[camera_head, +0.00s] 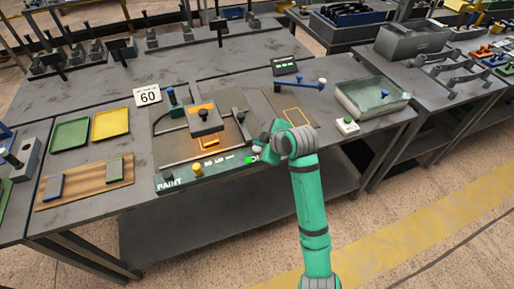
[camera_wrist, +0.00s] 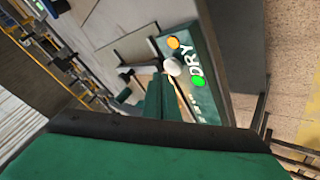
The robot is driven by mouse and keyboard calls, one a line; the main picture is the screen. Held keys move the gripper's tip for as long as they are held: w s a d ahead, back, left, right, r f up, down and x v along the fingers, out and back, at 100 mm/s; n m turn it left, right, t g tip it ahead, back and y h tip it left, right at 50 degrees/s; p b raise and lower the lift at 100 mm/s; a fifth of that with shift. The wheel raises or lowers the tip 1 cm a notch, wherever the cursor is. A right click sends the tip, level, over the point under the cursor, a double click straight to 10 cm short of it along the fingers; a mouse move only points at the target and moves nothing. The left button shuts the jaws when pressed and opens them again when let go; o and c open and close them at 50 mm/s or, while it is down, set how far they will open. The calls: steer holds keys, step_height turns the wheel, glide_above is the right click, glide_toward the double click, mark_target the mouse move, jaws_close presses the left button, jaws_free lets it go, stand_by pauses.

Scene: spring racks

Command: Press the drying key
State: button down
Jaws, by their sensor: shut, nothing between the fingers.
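The drying key is a white round knob (camera_wrist: 172,66) beside the word DRY on the green panel strip (camera_wrist: 208,108) in the wrist view. A green lit spot (camera_wrist: 198,81) and an orange round spot (camera_wrist: 173,43) are near it. My gripper (camera_wrist: 160,83) is shut and empty, with its green fingertips close to the knob; I cannot tell whether they touch. In the head view, the panel (camera_head: 180,182) is marked PAINT at its left end and has a yellow knob (camera_head: 197,169). My arm hides much of its right end, where a green spot (camera_head: 250,159) shows.
A grey block on a post (camera_head: 206,121) stands behind the panel, with a 60 sign (camera_head: 147,95) further left. Right of my arm are a small box with a white button (camera_head: 347,125) and a clear-lidded box (camera_head: 372,98). Green (camera_head: 70,134) and yellow (camera_head: 110,123) trays lie left.

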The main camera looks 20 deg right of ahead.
mark_target(259, 150)
steer(key=shift+f, duration=0.15)
steer(key=shift+f, duration=0.2)
steer(key=shift+f, duration=0.65)
stand_by(0.8)
steer(key=shift+r, duration=1.05)
steer(key=shift+r, duration=0.15)
steer(key=shift+r, duration=2.35)
